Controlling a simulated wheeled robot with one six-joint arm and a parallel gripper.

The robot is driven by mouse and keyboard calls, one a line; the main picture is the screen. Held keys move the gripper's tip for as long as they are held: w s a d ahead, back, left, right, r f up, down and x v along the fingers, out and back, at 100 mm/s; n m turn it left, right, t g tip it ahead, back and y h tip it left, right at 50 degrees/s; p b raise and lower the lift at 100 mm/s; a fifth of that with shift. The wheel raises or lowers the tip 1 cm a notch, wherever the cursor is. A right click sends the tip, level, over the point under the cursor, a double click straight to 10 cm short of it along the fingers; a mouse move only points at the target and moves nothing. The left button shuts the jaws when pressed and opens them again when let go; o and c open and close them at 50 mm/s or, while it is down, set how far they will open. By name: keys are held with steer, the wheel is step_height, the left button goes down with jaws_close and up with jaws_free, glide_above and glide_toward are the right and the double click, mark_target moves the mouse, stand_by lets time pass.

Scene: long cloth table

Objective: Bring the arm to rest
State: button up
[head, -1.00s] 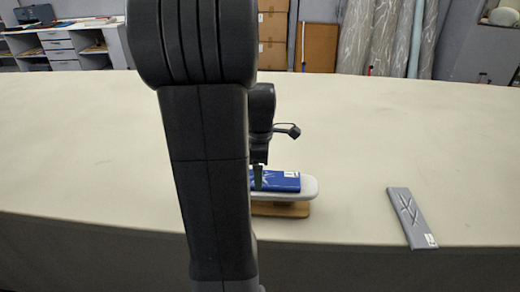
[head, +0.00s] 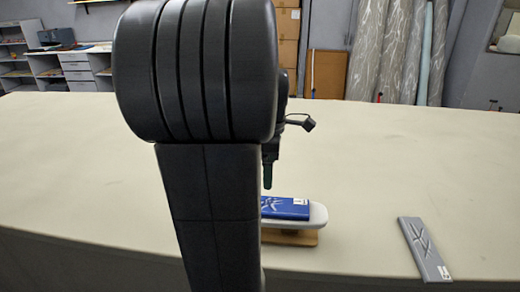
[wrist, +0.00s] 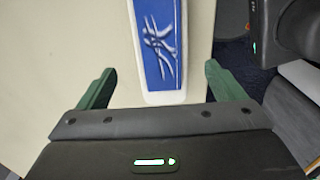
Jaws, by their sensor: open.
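My gripper (wrist: 158,88) is open in the wrist view, its two green fingers apart with nothing between them. In the head view a finger of my gripper (head: 268,176) shows just above a blue flat piece with a raised pattern (head: 286,208). That piece lies on a white, rounded board on a wooden base (head: 319,215). The blue piece also shows in the wrist view (wrist: 152,45), beyond the fingertips and apart from them. My arm hides the left part of the board and most of my gripper in the head view.
A grey flat piece with a similar pattern (head: 424,250) lies on the cloth table (head: 400,150) near its front edge, to the right. The table is bare to the left and behind. Shelves, boxes and rolls stand beyond the far edge.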

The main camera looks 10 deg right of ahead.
step_height(320, 180, down, 12)
steer(key=shift+r, duration=0.15)
steer(key=shift+w+r, duration=0.1)
steer(key=shift+r, duration=1.55)
